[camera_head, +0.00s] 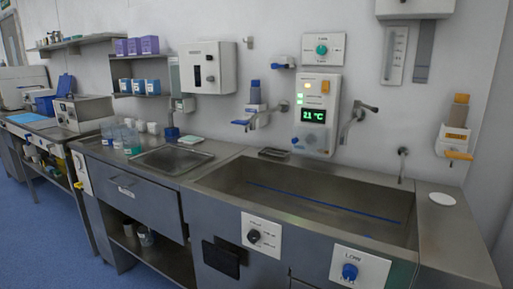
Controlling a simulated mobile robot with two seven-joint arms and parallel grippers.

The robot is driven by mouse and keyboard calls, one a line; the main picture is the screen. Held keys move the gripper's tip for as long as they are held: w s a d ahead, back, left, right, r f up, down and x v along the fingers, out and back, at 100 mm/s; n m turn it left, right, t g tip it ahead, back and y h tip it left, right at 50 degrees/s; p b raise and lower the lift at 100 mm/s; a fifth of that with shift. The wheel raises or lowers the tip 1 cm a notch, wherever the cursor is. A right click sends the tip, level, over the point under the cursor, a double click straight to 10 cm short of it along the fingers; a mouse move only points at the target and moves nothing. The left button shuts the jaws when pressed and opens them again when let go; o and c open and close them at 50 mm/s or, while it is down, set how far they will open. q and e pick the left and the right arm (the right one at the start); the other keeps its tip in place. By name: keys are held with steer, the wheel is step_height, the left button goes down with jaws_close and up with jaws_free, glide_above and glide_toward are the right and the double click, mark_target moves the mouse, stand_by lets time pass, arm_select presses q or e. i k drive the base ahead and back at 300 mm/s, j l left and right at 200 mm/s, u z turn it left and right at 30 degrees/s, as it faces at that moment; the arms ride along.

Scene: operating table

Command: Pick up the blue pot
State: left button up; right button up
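A small blue pot-like object (171,133) stands at the back edge of the counter, behind the small sink. It is small in the picture, so I cannot be sure it is the blue pot. A larger blue item (45,105) sits far left beside a grey machine; its shape is unclear. Neither of my grippers is in view.
Several clear cups (116,136) stand on the counter left of the small sink (172,158). A large steel basin (310,195) fills the right side. A white disc (442,199) lies on the right ledge. Blue floor (60,235) is clear at lower left.

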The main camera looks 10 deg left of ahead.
mark_target(105, 127)
steer(key=u, duration=1.35)
steer(key=i+j+u, duration=0.2)
steer(key=i, duration=0.15)
steer(key=i+u, duration=0.2)
steer(key=i, duration=0.15)
steer(key=i+j+u, duration=0.2)
steer(key=i, duration=1.25)
steer(key=i+z, duration=0.5)
steer(key=i+j+z, duration=0.15)
steer(key=z, duration=0.3)
steer(key=i+j+z, duration=0.35)
steer(key=z, duration=0.15)
steer(key=i, duration=0.05)
